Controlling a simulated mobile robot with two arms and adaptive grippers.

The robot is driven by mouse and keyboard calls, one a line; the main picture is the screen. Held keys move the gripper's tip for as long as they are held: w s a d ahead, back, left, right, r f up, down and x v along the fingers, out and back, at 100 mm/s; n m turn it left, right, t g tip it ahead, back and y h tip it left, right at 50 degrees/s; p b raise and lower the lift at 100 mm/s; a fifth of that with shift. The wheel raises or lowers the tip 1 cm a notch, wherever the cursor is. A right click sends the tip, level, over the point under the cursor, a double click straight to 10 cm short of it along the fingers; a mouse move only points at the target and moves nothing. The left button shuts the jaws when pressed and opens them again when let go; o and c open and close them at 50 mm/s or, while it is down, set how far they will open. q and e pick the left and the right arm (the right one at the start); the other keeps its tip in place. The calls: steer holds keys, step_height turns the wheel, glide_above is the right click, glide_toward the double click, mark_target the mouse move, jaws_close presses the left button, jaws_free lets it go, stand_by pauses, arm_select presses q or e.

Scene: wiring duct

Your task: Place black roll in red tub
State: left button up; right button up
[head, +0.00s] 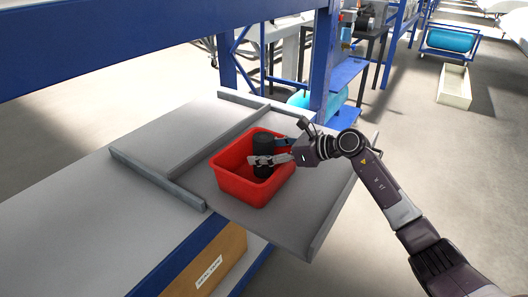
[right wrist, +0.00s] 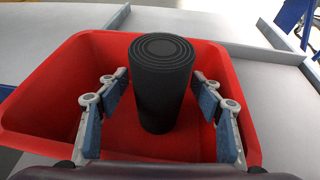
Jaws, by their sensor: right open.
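The red tub (head: 241,187) stands on the grey table in the head view. The black roll (head: 265,150) is upright inside the tub, and its top stands above the rim. In the right wrist view the black roll (right wrist: 161,85) stands on the floor of the red tub (right wrist: 40,120). My right gripper (head: 262,160) reaches into the tub from the right. In the right wrist view its fingers (right wrist: 160,115) are spread on both sides of the roll, with gaps between the pads and the roll. My left gripper is not in view.
Grey raised rails (head: 157,178) border the table surface (head: 185,137). A cardboard box (head: 210,268) sits on a shelf below. The table left of the tub is clear.

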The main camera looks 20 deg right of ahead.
steer(key=v, duration=1.2)
steer(key=shift+p, duration=0.35)
